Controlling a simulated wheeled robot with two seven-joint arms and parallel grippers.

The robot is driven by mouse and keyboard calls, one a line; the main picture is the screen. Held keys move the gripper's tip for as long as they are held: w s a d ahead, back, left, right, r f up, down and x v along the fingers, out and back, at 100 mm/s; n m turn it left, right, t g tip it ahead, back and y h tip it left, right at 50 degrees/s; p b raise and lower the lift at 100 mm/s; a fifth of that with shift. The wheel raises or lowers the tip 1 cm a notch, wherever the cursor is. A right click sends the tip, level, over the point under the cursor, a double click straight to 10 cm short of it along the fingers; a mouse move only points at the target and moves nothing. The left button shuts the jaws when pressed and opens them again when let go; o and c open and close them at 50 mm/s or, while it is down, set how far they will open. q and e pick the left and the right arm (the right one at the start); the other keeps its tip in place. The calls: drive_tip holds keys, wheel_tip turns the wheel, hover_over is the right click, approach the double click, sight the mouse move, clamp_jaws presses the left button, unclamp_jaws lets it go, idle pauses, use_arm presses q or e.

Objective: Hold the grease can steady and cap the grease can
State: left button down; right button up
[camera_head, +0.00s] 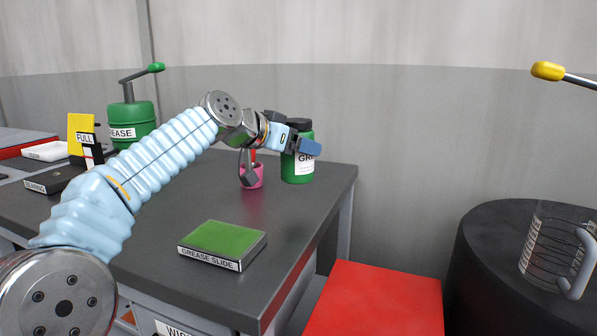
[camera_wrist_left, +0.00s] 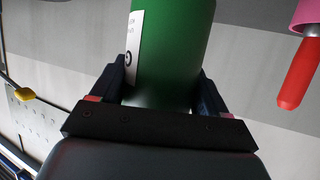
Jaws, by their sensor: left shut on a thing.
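The green grease can (camera_head: 297,170) stands upright near the far right corner of the dark table, its white label partly covered. Its top (camera_head: 299,123) looks black; I cannot tell whether this is a seated cap. My left gripper (camera_head: 295,138) is shut on the upper part of the can. In the left wrist view the can (camera_wrist_left: 172,45) fills the space between the two fingers of the gripper (camera_wrist_left: 165,85), and its top is hidden. My right gripper is out of view, and no separate cap shows.
A pink cup (camera_head: 251,181) with a red-handled tool stands just left of the can. A green-topped grease slide block (camera_head: 222,240) lies at the table's front. A green grease pump (camera_head: 132,122) stands back left. A glass jug (camera_head: 545,250) is on a black drum at right.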

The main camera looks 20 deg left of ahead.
sight(298, 157)
use_arm(q)
drive_tip(key=shift+w+a+f, duration=0.2)
drive_tip(key=shift+w+f, duration=0.4)
drive_tip(key=shift+f, duration=0.15)
drive_tip(key=shift+w+a+f, duration=0.15)
drive_tip(key=shift+w+f, duration=0.45)
drive_tip(key=shift+f, duration=0.15)
drive_tip(key=shift+w+f, duration=0.25)
drive_tip(key=shift+f, duration=0.1)
drive_tip(key=shift+w+a+f+b, duration=0.15)
drive_tip(key=shift+f+b, duration=0.15)
drive_tip(key=shift+f, duration=1.35)
drive_tip(key=shift+f, duration=0.1)
drive_tip(key=shift+f, duration=0.1)
unclamp_jaws()
